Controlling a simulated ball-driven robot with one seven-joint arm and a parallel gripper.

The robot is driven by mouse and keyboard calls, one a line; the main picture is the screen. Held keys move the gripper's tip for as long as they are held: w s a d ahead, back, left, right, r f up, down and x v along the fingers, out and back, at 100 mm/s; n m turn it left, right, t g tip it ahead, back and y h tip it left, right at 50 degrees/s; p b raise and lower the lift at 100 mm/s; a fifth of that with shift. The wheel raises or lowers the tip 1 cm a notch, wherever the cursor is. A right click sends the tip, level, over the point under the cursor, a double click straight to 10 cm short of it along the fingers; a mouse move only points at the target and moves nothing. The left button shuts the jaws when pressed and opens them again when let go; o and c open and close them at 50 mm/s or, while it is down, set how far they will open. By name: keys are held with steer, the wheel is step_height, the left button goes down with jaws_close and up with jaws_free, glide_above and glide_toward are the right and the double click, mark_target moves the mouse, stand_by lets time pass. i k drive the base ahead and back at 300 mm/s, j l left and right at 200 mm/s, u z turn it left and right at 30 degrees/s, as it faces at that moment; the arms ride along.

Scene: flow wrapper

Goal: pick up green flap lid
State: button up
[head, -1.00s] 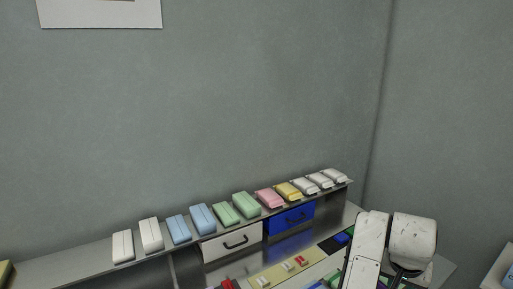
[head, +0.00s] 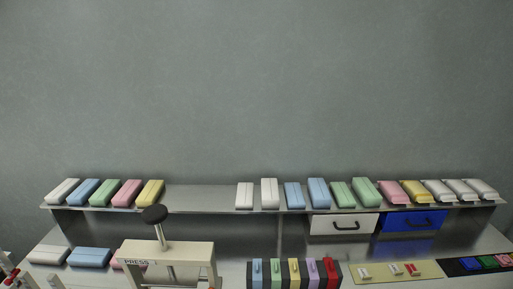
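I cannot tell for sure which thing is the green flap lid. Green candidates are an upright green panel with a handle (head: 276,273) in a dark rack at the front middle, two green blocks (head: 341,194) on the right part of the shelf, a green block (head: 106,192) on the left part, and a small green piece (head: 489,262) on a black mat at the far right. My gripper is not in view.
A metal shelf (head: 215,197) runs along the wall with several coloured blocks on it. A white drawer (head: 342,224) and a blue drawer (head: 412,221) hang below. A cream press (head: 140,251) with a black knob stands at the front left. A yellow mat (head: 432,267) holds small parts.

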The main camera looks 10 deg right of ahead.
mark_target(487, 262)
steer(key=z, duration=1.4)
